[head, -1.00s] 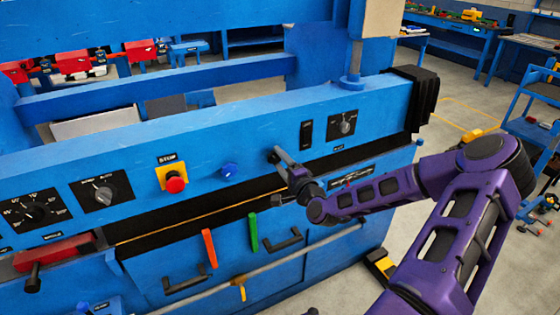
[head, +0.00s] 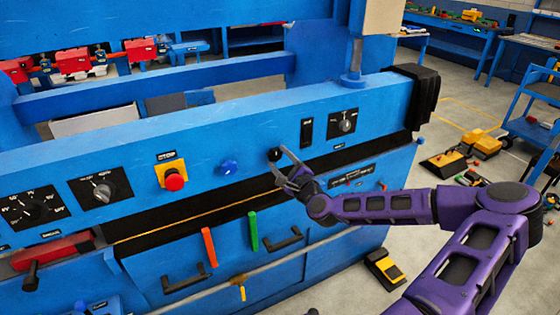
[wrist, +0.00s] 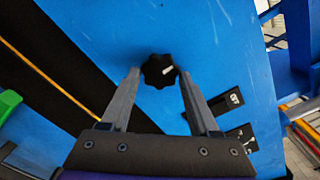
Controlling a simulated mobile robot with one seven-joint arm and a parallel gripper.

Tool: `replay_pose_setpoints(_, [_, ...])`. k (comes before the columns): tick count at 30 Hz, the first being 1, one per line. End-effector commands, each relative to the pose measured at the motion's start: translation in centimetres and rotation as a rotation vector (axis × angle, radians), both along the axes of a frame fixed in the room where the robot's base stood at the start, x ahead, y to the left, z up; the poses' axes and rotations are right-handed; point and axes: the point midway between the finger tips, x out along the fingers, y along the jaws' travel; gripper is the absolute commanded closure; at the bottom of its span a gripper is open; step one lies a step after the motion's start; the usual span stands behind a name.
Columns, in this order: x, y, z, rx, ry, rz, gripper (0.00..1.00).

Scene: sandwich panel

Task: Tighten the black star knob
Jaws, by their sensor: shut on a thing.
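The black star knob (wrist: 158,71) sits on the front face of the blue machine beam. It has a white mark on its right side in the wrist view. In the head view the knob (head: 274,155) is small and dark, right of the blue round button. My gripper (wrist: 157,73) has one finger on each side of the knob, with the tips against its edges. In the head view my gripper (head: 280,163) reaches the knob from the lower right. The knob's seat against the panel is hidden.
A blue button (head: 229,169), a red stop button (head: 174,181) and a rotary dial (head: 103,191) lie to the left along the beam. A black switch (head: 307,133) and another dial (head: 345,122) lie to the right.

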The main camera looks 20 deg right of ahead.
Motion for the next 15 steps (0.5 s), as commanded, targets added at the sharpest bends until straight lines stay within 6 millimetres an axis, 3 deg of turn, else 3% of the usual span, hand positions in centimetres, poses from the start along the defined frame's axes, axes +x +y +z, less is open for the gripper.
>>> replay_pose_setpoints(15, [-0.01, 0.01, -0.01, 0.033, 0.001, 0.0, 0.94])
